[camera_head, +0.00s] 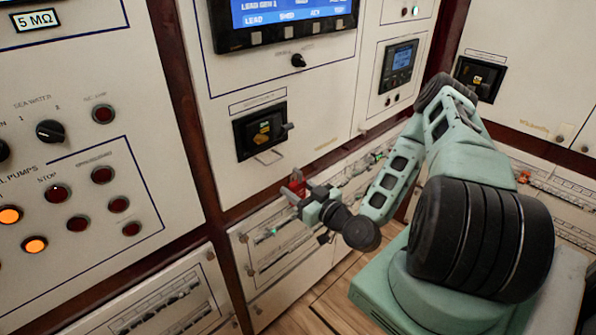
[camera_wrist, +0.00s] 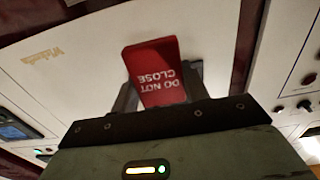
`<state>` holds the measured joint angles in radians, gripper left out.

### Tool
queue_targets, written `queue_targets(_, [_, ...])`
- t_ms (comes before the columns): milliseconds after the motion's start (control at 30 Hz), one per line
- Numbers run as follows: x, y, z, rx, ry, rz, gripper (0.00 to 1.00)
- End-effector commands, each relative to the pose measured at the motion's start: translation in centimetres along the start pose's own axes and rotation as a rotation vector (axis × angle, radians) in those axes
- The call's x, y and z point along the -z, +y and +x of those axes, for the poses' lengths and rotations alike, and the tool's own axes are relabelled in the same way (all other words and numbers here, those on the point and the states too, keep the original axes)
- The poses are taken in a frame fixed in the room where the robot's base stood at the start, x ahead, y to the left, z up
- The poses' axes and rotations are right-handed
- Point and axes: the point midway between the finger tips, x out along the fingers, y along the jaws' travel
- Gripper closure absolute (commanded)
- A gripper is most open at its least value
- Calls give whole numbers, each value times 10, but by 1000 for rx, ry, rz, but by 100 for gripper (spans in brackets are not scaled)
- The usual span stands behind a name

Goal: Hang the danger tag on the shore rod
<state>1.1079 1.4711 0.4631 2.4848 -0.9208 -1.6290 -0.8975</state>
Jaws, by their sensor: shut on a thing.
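The danger tag (camera_head: 298,186) is a small red plate at the end of my arm. In the wrist view the red tag (camera_wrist: 153,62) shows the upside-down words "DO NOT CLOSE". My gripper (camera_head: 303,193) is shut on the tag, with a dark finger on each side of it in the wrist view. The tag is just below and right of a black breaker (camera_head: 262,131) on the middle cabinet, apart from it in the picture. A thin rod-like loop (camera_head: 268,158) shows under this breaker. I cannot read which label says shore.
Another black breaker (camera_head: 480,78) is on the right cabinet. A blue display (camera_head: 290,12) sits above the middle breaker. A lower panel (camera_head: 275,240) with small green lights lies below my gripper. Wood floor (camera_head: 305,305) shows between the cabinets and my base.

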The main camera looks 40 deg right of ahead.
Motion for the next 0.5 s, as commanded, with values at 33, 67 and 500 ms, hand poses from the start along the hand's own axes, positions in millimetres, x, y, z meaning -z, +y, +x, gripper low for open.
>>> queue_targets(33, [6,1,0,0,-1,-1,77])
queue_targets(67, [6,1,0,0,-1,-1,77])
queue_targets(500, [6,1,26,0,0,0,77])
